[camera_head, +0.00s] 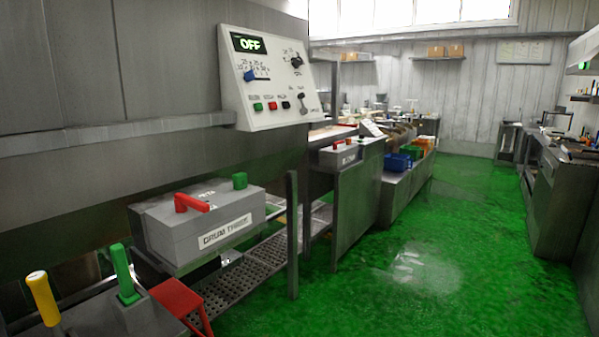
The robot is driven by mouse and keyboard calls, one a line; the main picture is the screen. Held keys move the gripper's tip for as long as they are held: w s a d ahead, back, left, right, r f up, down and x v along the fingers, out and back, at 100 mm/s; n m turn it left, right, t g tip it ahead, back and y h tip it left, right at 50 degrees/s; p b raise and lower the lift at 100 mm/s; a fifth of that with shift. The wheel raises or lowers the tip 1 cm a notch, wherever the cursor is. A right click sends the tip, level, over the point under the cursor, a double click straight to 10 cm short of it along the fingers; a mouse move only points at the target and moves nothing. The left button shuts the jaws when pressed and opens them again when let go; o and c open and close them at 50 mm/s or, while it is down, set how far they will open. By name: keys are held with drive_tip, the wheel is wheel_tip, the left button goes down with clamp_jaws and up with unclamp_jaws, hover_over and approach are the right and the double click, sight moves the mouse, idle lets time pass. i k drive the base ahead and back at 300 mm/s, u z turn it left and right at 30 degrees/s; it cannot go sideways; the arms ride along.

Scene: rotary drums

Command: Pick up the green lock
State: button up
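A larger upright green handle (123,270) stands on a grey base at the lower left. My gripper is not in view.
A control panel (270,78) reading "OFF" hangs above the box. A grey post (292,235) stands right of the box. The green floor (430,270) is clear on the right.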

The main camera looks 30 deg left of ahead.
sight(240, 180)
drive_tip(key=z, duration=0.1)
drive_tip(key=i, duration=1.45)
drive_tip(key=u, duration=0.75)
drive_tip(key=i, duration=0.8)
drive_tip(key=u, duration=0.9)
